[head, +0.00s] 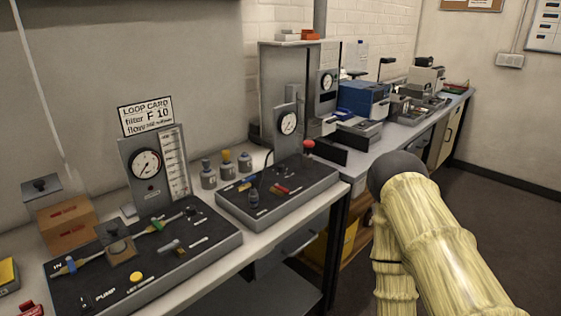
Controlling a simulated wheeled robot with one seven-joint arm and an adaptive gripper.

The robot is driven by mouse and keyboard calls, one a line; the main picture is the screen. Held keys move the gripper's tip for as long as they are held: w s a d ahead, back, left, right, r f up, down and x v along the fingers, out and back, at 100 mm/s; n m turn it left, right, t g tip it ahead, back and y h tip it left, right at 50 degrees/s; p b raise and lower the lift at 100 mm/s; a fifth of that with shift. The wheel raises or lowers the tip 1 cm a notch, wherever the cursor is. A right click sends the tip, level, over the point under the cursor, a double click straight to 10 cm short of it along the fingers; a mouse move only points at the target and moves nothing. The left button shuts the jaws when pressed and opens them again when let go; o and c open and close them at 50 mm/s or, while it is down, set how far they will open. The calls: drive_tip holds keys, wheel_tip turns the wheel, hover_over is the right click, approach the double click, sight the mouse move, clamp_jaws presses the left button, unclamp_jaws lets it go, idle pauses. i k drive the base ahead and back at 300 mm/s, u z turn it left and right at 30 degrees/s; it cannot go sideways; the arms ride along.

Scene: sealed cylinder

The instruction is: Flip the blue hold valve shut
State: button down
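The other blue handle (71,264) is at the left end of the nearer panel (205,262), by the label "IN". Both are too small to tell whether they are turned open or shut. My arm (440,240), in a pale yellow sleeve with a dark rounded end, is at the lower right, apart from both panels. My gripper is not visible.
The nearer panel has a gauge (146,163), a green handle (157,226) and a yellow button (136,277). The farther panel has a red handle (281,190) and a red-knobbed lever (309,144). Bottles (227,165) stand between. Floor at right is clear.

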sight(244, 181)
drive_tip(key=z, duration=0.1)
drive_tip(key=k, duration=0.45)
drive_tip(key=u, duration=0.7)
drive_tip(key=i, duration=1)
drive_tip(key=z, duration=0.65)
